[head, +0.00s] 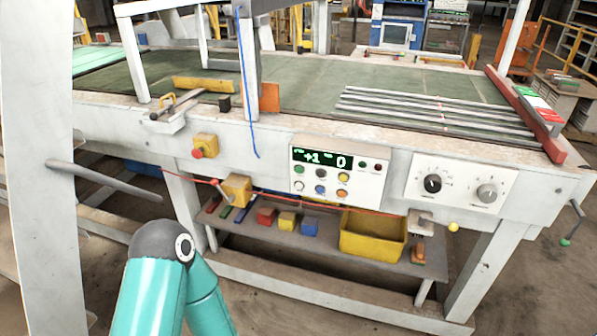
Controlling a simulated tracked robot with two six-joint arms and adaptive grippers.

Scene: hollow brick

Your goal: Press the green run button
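The green button (299,169) is at the upper left of a button group on the white control panel (380,188) on the machine's front. A dark button (321,173) and a yellow button (343,177) are to its right. A white button (299,186), a blue button (320,189) and an orange button (341,194) form the row below. A display (322,158) with green characters is above them. Neither gripper shows. Only a teal arm of mine with a dark joint is in view at the lower left, apart from the panel.
A yellow box with a red knob (205,146) and a dial panel (460,184) flank the control panel. A lower shelf holds a yellow bin (372,236) and small coloured blocks. A white post (40,170) stands at left. The space before the panel is clear.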

